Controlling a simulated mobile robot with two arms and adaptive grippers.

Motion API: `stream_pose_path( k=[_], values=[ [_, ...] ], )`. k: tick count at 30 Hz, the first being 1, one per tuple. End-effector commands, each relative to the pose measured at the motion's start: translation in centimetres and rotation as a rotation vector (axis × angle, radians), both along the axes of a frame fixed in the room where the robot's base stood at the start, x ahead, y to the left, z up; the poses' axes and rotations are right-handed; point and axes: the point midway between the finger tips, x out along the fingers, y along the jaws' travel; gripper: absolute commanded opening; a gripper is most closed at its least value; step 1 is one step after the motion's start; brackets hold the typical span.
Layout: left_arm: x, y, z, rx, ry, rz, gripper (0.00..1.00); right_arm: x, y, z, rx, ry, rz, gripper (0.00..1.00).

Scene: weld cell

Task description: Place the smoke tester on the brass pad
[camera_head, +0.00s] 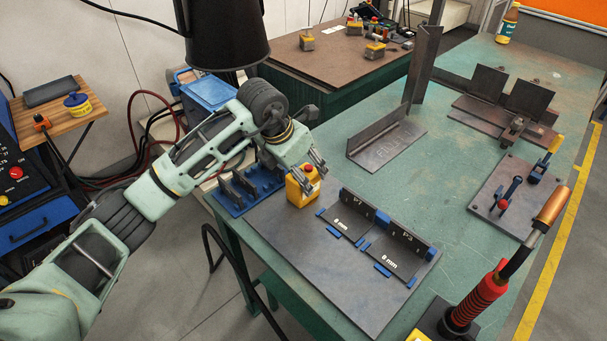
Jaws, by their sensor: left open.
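A small yellow box with a red knob on top (301,192) stands upright at the left edge of the green table, on or beside a grey plate. It looks like the smoke tester, but I cannot be sure. My left gripper (314,178) is open, pointing down at the top of this box, with its fingers close to the knob. I cannot tell whether they touch it. I cannot make out a brass pad with certainty. My right gripper is not in view.
A blue slotted rack (247,189) stands left of the box. Two angled fixtures marked 8 mm (397,251) stand on the grey plate (335,270) to its right. A red-handled torch (478,297) stands at the lower right. An angle piece (385,145) lies farther back.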

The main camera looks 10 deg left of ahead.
Motion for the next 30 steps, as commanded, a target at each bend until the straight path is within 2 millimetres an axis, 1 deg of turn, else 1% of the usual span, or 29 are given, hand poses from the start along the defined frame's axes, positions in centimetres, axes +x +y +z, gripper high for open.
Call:
stream_pose_path(
  k=[1,6,9,13,18,30],
  values=[
    [-0.3,0.3,1.1,0.001,-0.005,-0.001,0.61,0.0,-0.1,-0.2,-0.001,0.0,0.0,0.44],
    [-1.5,1.1,4.6,0.001,-0.006,-0.002,0.61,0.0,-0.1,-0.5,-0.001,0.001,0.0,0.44],
    [-2.1,1.5,6.4,0.001,-0.004,0.0,0.61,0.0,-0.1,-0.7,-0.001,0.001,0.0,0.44],
    [-2.7,1.9,8.1,0.0,-0.004,0.0,0.61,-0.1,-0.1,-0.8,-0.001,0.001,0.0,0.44],
    [-3.1,2.1,9.0,0.001,-0.001,0.0,0.61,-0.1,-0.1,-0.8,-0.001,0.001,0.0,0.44],
    [-3.2,1.9,9.0,-0.005,0.001,-0.004,0.61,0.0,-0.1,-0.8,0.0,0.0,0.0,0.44]
  ],
)
